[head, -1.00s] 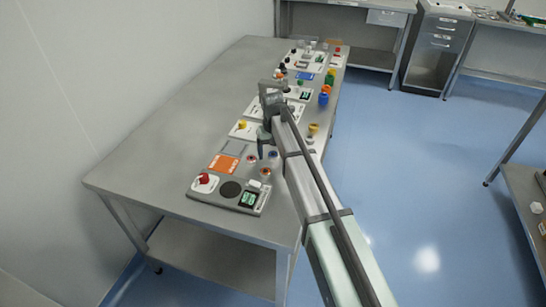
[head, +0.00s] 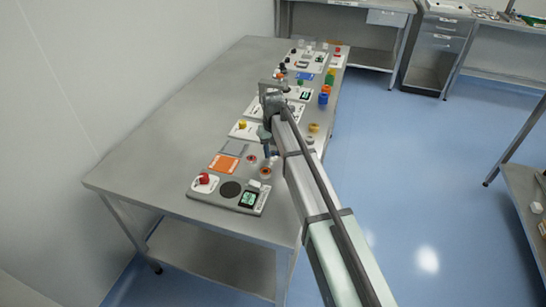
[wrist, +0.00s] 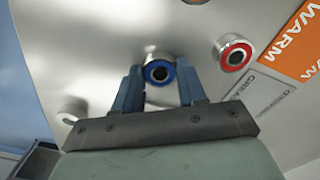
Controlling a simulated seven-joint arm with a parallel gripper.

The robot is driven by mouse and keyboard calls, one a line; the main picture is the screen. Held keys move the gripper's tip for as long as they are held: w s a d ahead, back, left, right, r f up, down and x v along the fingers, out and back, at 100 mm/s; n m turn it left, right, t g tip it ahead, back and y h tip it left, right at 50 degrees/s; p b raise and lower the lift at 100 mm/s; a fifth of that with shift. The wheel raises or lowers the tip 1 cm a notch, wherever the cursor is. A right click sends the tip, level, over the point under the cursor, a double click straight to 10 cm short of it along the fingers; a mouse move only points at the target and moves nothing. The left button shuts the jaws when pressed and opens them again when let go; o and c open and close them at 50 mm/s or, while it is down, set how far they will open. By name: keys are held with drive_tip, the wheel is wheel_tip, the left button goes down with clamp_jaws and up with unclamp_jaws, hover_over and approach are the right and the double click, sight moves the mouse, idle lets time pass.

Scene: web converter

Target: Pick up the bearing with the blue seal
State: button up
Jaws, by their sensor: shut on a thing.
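The bearing with the blue seal (wrist: 159,69) is a metal ring with a blue face and a dark bore. In the wrist view it sits between the tips of my gripper's (wrist: 156,84) two blue fingers, which are shut on it. I cannot tell whether it is clear of the tabletop. In the head view my gripper (head: 268,151) is low over the right part of the table and hides the blue-sealed bearing. A red-sealed bearing (wrist: 235,54) stands apart to the right in the wrist view; it also shows in the head view (head: 251,159).
An orange-sealed bearing (head: 265,173) lies in front of my gripper. Another metal ring (wrist: 72,111) is left of my fingers. The table's (head: 165,140) left side is clear.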

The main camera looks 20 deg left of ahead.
drive_tip(key=shift+r, duration=2.85)
